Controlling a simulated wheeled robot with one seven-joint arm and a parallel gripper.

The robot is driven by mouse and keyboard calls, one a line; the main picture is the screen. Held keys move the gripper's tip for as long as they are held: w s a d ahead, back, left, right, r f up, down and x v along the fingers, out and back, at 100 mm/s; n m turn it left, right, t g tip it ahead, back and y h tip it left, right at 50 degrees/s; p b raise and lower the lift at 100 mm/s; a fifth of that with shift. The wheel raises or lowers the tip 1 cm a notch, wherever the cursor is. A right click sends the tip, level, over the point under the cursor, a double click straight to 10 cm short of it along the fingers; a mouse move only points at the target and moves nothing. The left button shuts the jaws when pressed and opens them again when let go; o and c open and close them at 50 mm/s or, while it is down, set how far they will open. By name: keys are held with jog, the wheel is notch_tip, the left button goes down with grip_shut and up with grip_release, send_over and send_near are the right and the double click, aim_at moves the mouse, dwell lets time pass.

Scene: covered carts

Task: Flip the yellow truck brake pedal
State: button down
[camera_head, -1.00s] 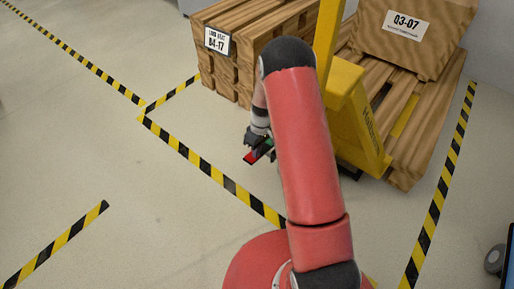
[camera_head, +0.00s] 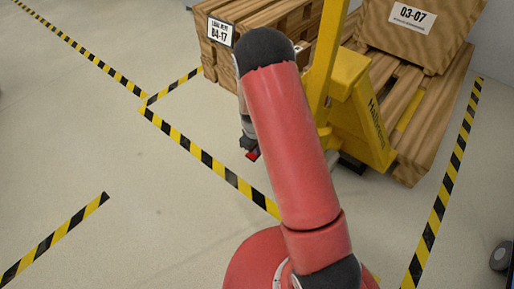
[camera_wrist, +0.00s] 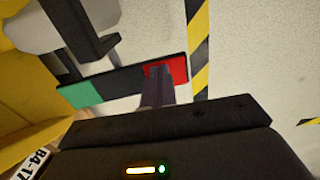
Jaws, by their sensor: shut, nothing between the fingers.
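The yellow truck (camera_head: 357,110) stands right of my arm, with a tall yellow post and a yellow body. In the wrist view its brake pedal (camera_wrist: 115,84) is a dark bar with a green end at left and a red end at right. In the head view only the pedal's red end (camera_head: 253,155) shows; my arm hides the rest. My gripper (camera_wrist: 155,72) is shut and empty, its fingertips overlapping the red end in the wrist view. I cannot tell whether they touch it. In the head view my gripper (camera_head: 246,140) is a small dark shape just above the red end.
A wooden crate (camera_head: 270,30) labelled 04-17 stands behind the pedal. Another crate (camera_head: 415,30) labelled 03-07 rests on a wooden pallet (camera_head: 425,130) at right. Yellow-black tape (camera_head: 205,155) marks the floor. The floor at left is clear.

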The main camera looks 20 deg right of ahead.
jog(key=shift+f, duration=0.1)
notch_tip(320, 180, up, 14)
jog(key=s+a+p, duration=0.1)
jog(key=a+p, duration=0.1)
jog(key=p, duration=0.2)
jog(key=shift+s, duration=0.2)
jog(key=s+r+m+t+p, duration=0.1)
jog(key=s+r, duration=0.3)
jog(key=r, duration=0.4)
jog(key=s+d+r+m+t+p, duration=0.1)
jog(key=s+r+m+p, duration=0.15)
jog(key=r, duration=0.55)
jog(key=s+r+t, duration=0.1)
jog(key=s+r, duration=0.3)
jog(key=r, duration=0.4)
jog(key=s+r+m+t+p, duration=0.1)
jog(key=s+r, duration=0.3)
jog(key=s, duration=0.4)
jog(key=s+r+m+t+p, duration=0.1)
jog(key=s+r+m+p, duration=0.1)
jog(key=s+r, duration=0.3)
jog(key=s, duration=0.3)
jog(key=shift+d+m+y, duration=0.35)
jog(key=shift+y, duration=0.05)
